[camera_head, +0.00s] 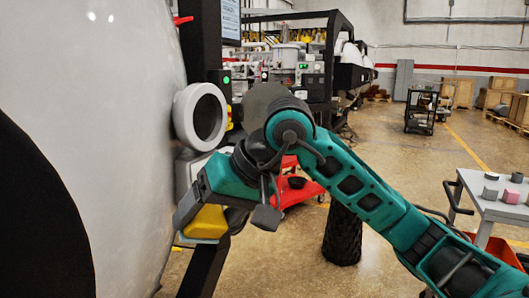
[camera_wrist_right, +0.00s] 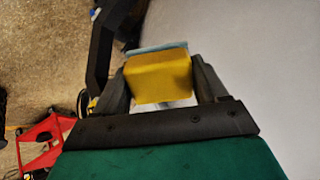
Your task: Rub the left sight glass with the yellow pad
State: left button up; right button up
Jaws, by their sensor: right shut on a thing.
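A round sight glass (camera_head: 208,118) with a thick pale ring and dark glass sticks out from the big white furnace body (camera_head: 110,110). It is the only sight glass I can make out clearly. My right gripper (camera_head: 212,222) is below it, close to the furnace wall. It is shut on the yellow pad (camera_head: 206,221), which has a blue-grey layer on its outer side. In the right wrist view the pad (camera_wrist_right: 160,77) sits between the two dark fingers. The pad is apart from the glass. My left gripper is not in view.
A dark post with a screen (camera_head: 230,18) and a green-lit button stands just right of the sight glass. A red cart (camera_head: 297,190) is behind my right arm. A grey table (camera_head: 495,196) with small blocks is at the right. Floor between is mostly open.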

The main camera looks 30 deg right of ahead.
jog(key=w+d+r+t+y+b, duration=0.2)
jog(key=d+r+t+y+b, duration=0.1)
jog(key=d+r+t+b, duration=0.15)
jog(key=m+t+b, duration=0.2)
jog(key=t, duration=0.3)
send_near(209, 125)
pick_arm(q)
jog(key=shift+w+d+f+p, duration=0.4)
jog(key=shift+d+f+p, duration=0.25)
jog(key=shift+p, duration=1.15)
pick_arm(e)
jog(key=shift+y, duration=0.4)
jog(key=shift+f+x, duration=0.15)
jog(key=shift+x, duration=0.95)
jog(key=shift+f+x, duration=0.15)
jog(key=shift+x, duration=0.9)
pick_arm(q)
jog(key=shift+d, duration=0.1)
pick_arm(e)
jog(key=shift+d, duration=0.1)
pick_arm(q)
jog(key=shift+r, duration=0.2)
pick_arm(e)
jog(key=shift+x, duration=1.05)
